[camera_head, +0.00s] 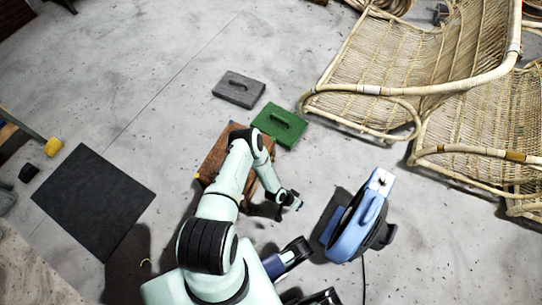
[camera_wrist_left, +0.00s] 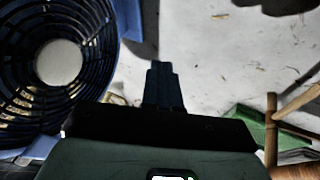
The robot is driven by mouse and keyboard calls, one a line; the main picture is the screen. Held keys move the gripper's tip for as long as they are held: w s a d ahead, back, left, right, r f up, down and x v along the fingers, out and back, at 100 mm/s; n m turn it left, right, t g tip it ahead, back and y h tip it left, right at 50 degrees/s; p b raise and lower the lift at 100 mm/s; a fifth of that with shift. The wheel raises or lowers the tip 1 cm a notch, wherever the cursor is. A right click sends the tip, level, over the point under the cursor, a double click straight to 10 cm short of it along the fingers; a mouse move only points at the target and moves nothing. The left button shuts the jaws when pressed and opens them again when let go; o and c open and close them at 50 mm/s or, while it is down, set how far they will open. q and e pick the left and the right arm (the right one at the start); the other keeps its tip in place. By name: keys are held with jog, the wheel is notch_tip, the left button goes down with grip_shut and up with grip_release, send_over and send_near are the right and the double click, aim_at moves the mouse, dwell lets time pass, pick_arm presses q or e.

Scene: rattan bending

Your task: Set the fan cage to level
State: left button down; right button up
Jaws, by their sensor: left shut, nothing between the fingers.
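The blue fan (camera_head: 358,222) stands on the floor right of my left arm. In the head view its cage is seen from above and nearly edge-on; I cannot tell its exact tilt. In the left wrist view the dark round cage (camera_wrist_left: 22,88) with a pale hub fills the left side, its face turned toward the camera. My left gripper (camera_head: 296,202) is left of the fan, apart from it. Its fingers (camera_wrist_left: 163,85) are together and empty, to the right of the cage.
Wicker chairs (camera_head: 405,60) fill the upper right. A grey block (camera_head: 239,88) and a green block (camera_head: 279,124) lie near a brown wooden piece (camera_head: 215,155) behind my arm. A dark mat (camera_head: 92,200) lies at left. Bare floor lies right of the fan; a cord runs down from it.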

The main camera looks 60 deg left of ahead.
pick_arm(q)
jog(key=s+d+r+g+b, duration=0.1)
jog(key=s+d+g+b, duration=0.2)
jog(key=s, duration=0.4)
jog(key=s+d+r+g+b, duration=0.2)
jog(key=s+d+b, duration=0.3)
jog(key=s, duration=0.3)
jog(key=shift+s+n+g+b, duration=0.25)
jog(key=shift+n+g+b, duration=0.25)
jog(key=shift+g, duration=0.4)
jog(key=shift+d, duration=0.1)
